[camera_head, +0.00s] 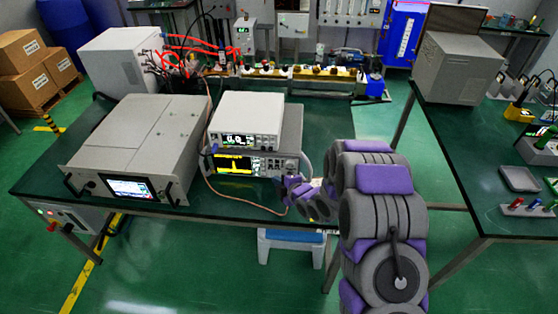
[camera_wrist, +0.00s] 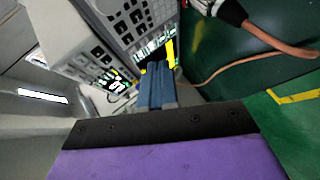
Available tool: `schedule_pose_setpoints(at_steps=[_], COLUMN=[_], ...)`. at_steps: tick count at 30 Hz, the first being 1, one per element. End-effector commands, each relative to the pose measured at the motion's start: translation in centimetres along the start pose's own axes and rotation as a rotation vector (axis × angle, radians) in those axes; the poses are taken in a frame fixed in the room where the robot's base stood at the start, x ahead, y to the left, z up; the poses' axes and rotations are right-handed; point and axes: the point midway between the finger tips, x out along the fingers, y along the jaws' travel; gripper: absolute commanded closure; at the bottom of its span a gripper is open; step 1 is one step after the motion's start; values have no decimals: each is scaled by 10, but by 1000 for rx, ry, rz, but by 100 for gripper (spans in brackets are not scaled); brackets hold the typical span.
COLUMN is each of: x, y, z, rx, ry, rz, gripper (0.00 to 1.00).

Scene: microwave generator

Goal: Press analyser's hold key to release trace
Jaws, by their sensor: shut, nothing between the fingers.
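The analyser (camera_head: 250,163) sits on the green bench, with a yellow trace on its dark screen and keys to the right of the screen. In the wrist view its front panel (camera_wrist: 128,22) shows tilted, with rows of dark keys. I cannot tell which key is hold. My gripper (camera_wrist: 155,68) is shut and empty, its blue-grey fingers pointing toward the panel. They overlap the panel's lower edge in the picture; I cannot tell whether they touch. In the head view my wrist is at the analyser's lower right corner, and the fingertips are hard to make out.
A white instrument (camera_head: 247,117) sits on top of the analyser. A wide grey unit (camera_head: 140,145) with a screen stands to the left. An orange cable (camera_head: 240,206) runs along the bench front, also in the wrist view (camera_wrist: 235,66). A second bench (camera_head: 455,165) is at right.

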Motion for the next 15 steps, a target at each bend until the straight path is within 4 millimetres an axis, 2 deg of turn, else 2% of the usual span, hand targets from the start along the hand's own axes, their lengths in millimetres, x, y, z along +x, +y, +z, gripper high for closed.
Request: schedule_pose_setpoints(at_steps=[3, 9, 15], x=[12, 28, 35], y=[11, 21, 27], z=[5, 19, 28], rx=[-3, -3, 0], ry=[2, 1, 1], rz=[-1, 0, -1], gripper=[100, 100, 100])
